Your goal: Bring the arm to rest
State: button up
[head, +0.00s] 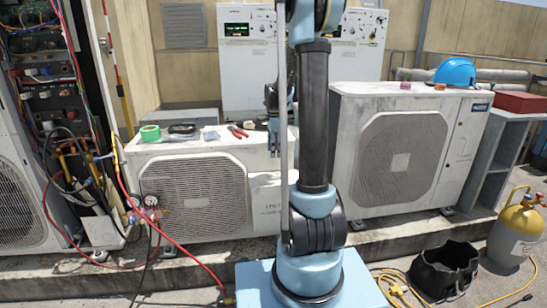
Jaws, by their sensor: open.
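My arm (314,120), black with light blue joints, rises from its blue base in the middle of the head view and leaves the frame at the top. My gripper (274,150) shows partly behind the arm, pointing down at the right end of the left condenser's top (210,140). It is open, and I see nothing held in it. Whether its tips touch the top is hard to tell. Red-handled pliers (238,132) lie just left of it.
Green tape (150,132) lies on the left condenser. An open electrical cabinet (45,90) with hoses stands left. A black bag (444,270) and gas cylinder (518,232) stand right.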

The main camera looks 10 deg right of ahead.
jog(key=s+r+n+t, duration=0.1)
jog(key=s+r+n, duration=0.25)
jog(key=s, duration=0.65)
jog(key=s+r+n, duration=0.2)
jog(key=s+n, duration=0.3)
jog(key=s, duration=0.5)
jog(key=s+f+n, duration=0.4)
jog(key=s+n, duration=0.1)
jog(key=s, duration=0.3)
jog(key=s+f+n+t, duration=0.1)
jog(key=s+f+n, duration=0.3)
jog(key=s, duration=0.5)
jog(key=shift+n, duration=0.35)
jog(key=shift+a+f, duration=0.1)
